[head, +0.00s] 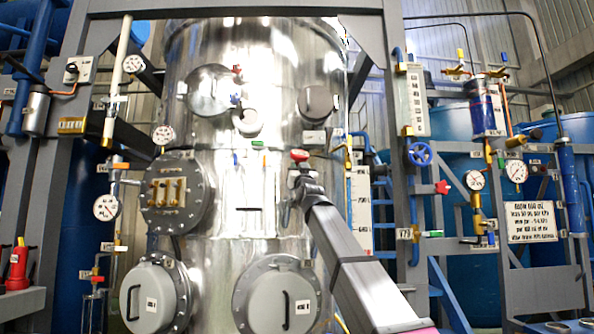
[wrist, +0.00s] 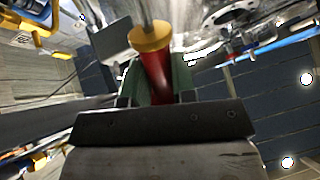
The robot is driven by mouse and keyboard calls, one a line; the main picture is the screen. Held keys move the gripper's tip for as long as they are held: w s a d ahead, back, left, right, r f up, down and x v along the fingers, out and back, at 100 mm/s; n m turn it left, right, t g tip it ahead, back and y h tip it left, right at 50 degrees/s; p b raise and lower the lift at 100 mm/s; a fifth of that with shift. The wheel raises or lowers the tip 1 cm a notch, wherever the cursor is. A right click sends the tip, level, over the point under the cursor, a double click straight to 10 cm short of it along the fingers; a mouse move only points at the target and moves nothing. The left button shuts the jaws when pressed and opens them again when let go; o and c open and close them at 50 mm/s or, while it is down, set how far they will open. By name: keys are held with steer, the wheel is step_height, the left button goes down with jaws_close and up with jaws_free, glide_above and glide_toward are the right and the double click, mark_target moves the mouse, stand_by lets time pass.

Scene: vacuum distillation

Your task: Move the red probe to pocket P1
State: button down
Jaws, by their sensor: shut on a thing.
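The red probe (wrist: 155,80) is between my gripper's (wrist: 156,88) fingers in the wrist view. It has a red body, a yellow collar and a grey rod that runs out of the top of the picture. My gripper is shut on the red body. In the head view my gripper (head: 303,184) is in front of the shiny steel column, right of its middle. A red knob-like piece shows just above it; I cannot tell if it is part of the probe. Pocket P1 cannot be made out; the small labels are too blurred to read.
The steel column (head: 222,130) fills the middle. A round flange (head: 200,193) on its left bears several brass fittings. Two grey round covers (head: 276,300) are low on the column. Gauges, pipes and valves crowd both sides. A red object (head: 18,264) stands on a left shelf.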

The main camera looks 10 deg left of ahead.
steer(key=shift+s+d+f, duration=0.15)
steer(key=shift+s+d, duration=0.2)
steer(key=shift+s, duration=0.25)
steer(key=shift+s+d+f, duration=0.2)
steer(key=shift+s+d, duration=0.1)
steer(key=shift+s, duration=0.3)
steer(key=shift+s+d+f, duration=0.15)
steer(key=shift+s+d, duration=0.2)
steer(key=shift+s, duration=0.25)
steer(key=shift+w, duration=0.1)
